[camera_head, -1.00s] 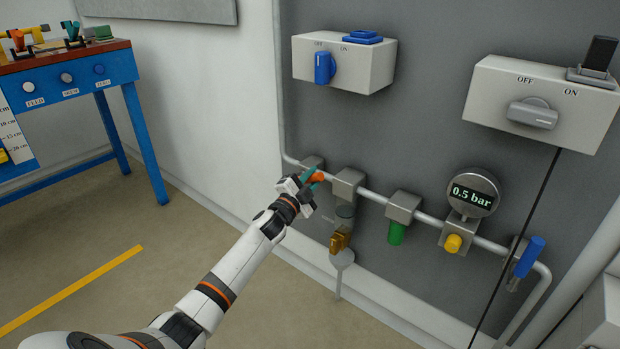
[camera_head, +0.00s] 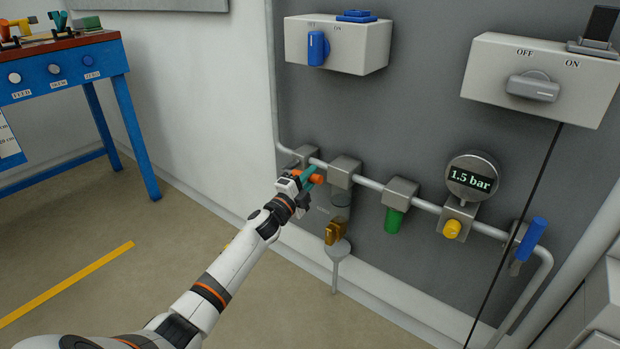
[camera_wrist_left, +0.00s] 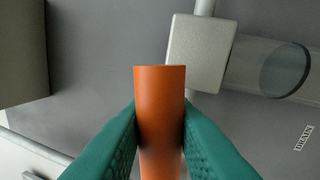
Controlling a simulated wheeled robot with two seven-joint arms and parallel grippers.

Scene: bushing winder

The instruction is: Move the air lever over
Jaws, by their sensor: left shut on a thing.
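The orange air lever (camera_head: 317,179) sits on the pipe at the left end of the air line, by a grey block (camera_head: 305,156). My left gripper (camera_head: 310,176) is at it, with teal fingers on the lever. In the left wrist view the orange lever (camera_wrist_left: 159,115) stands between the two teal fingers (camera_wrist_left: 160,150), which press on both sides. The lever's base is hidden behind my gripper. The round gauge (camera_head: 471,177) reads 1.5 bar. My right gripper is not in view.
Along the pipe to the right are a clear bowl with a brass drain tap (camera_head: 335,232), a green cylinder (camera_head: 393,221), a yellow knob (camera_head: 452,229) and a blue lever (camera_head: 531,238). Two switch boxes (camera_head: 345,42) (camera_head: 545,78) hang above. A blue table (camera_head: 70,72) stands left.

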